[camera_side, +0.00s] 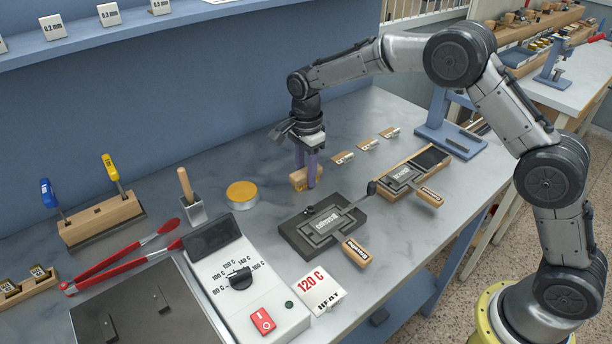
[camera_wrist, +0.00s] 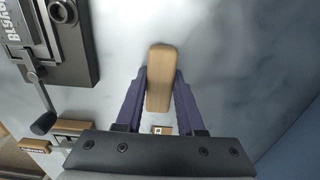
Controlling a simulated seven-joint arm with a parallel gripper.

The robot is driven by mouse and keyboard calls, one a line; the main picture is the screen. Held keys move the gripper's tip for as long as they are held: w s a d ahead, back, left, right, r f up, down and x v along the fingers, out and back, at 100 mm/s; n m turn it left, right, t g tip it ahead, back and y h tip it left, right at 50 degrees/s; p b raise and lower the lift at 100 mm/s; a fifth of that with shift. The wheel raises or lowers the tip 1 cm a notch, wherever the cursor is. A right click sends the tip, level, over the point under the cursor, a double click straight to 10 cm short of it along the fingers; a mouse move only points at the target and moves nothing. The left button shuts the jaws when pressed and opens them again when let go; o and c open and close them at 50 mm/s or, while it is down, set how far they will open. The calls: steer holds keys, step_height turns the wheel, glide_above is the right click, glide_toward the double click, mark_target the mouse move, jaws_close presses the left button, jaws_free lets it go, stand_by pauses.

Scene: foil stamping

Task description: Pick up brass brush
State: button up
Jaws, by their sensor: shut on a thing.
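The brass brush (camera_side: 298,181) shows as a light wooden block near the middle of the bench. Its bristles cannot be made out. My gripper (camera_side: 307,180) points down with its purple fingers on either side of the block, shut on it. In the wrist view the brush's rounded wooden back (camera_wrist: 161,62) lies between the two fingers (camera_wrist: 160,88). The brush is at or very near the bench top; I cannot tell whether it touches.
A round yellow-topped tin (camera_side: 242,194) and a holder with a wooden-handled tool (camera_side: 187,190) stand to the left. A dark stamping plate fixture (camera_side: 318,228) lies in front. Small wooden label blocks (camera_side: 367,144) lie behind to the right. A heater control box (camera_side: 245,285) is at front.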

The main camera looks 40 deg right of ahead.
mark_target(306, 170)
jaws_close()
steer(key=shift+r, duration=0.1)
steer(key=shift+r, duration=0.45)
step_height(306, 170, up, 2)
steer(key=shift+r, duration=0.2)
steer(key=s+d+r, duration=0.2)
steer(key=s+r, duration=0.7)
steer(key=s, duration=0.4)
steer(key=shift+s+d+r, duration=0.15)
steer(key=shift+s+r, duration=0.15)
steer(key=shift+s, duration=0.1)
